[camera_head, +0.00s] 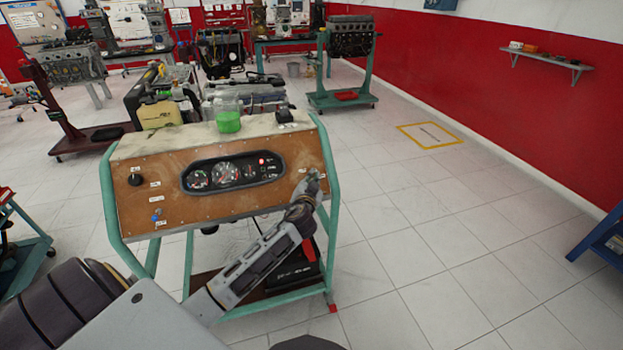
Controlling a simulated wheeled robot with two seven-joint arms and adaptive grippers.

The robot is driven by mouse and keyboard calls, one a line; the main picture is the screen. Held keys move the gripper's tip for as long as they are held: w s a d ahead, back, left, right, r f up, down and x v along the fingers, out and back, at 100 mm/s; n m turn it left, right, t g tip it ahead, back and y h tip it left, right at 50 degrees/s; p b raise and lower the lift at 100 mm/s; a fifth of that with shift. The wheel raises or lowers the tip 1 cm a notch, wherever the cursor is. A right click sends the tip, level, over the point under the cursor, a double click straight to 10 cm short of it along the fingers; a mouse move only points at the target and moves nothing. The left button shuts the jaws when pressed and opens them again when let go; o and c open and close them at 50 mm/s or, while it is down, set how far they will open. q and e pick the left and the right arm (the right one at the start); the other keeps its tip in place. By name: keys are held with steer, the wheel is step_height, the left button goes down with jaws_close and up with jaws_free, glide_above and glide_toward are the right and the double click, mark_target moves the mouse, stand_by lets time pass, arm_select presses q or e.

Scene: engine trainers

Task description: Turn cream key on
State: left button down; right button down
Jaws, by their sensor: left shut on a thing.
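The engine trainer (160,208) has a brown wood panel with a gauge cluster (233,171) and a worn cream top (170,143). My left arm reaches up from the lower left across the panel's right part. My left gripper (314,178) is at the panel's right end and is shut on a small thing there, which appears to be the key. The gripper hides the key, so its colour and turned position cannot be told. A black knob (135,180) is on the panel's left side. My right gripper is out of view.
A green-filled container (228,122) stands on the trainer's top. The teal frame (329,190) borders the panel. A black and red battery-like box (300,270) sits low in the frame. Other engine stands are behind. Tiled floor to the right is clear.

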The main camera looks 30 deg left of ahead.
arm_select(q)
steer(key=c, duration=1.6)
jaws_free()
steer(key=shift+o, duration=0.2)
steer(key=v, duration=1.2)
